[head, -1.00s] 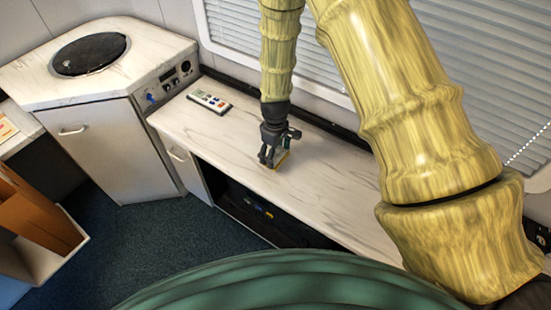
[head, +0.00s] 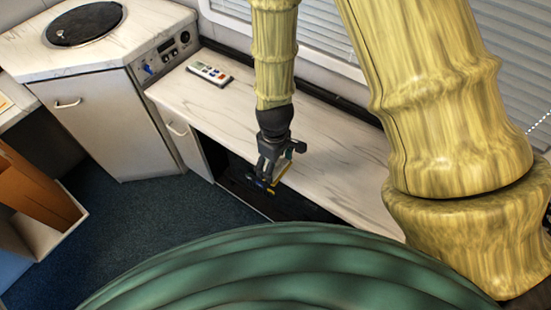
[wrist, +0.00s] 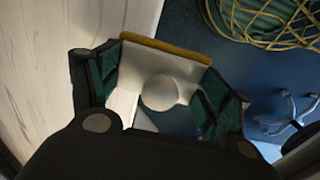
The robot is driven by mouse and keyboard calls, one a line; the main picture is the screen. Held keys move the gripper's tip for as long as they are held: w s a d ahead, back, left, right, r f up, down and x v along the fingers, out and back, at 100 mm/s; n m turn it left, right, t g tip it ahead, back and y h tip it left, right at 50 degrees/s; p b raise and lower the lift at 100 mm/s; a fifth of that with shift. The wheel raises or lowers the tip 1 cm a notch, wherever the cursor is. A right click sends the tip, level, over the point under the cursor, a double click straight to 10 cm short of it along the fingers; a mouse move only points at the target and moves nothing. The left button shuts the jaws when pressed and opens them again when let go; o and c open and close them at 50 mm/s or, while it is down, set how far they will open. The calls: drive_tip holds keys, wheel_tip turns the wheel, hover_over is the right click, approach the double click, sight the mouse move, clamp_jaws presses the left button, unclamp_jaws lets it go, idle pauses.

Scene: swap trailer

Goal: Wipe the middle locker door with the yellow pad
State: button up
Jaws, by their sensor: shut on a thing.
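My gripper (head: 273,176) is shut on the yellow pad (head: 282,168), in front of the bench's front edge. In the wrist view the pad (wrist: 165,48) shows as a yellow strip along a pale block with a round knob, between the dark and green fingers of my gripper (wrist: 160,95). No row of lockers shows, so I cannot pick out the middle locker door. The pad appears apart from any door.
A marbled bench (head: 335,155) runs under the window blinds, with a remote (head: 210,73) on it. A corner cabinet (head: 100,125) stands left. Blue floor (head: 150,220) is open in front. The wrist view shows yellow netting (wrist: 270,20) and a chair base (wrist: 288,115).

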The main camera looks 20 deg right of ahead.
drive_tip(key=o, duration=0.4)
drive_tip(key=shift+c, duration=1.1)
drive_tip(key=shift+w, duration=0.1)
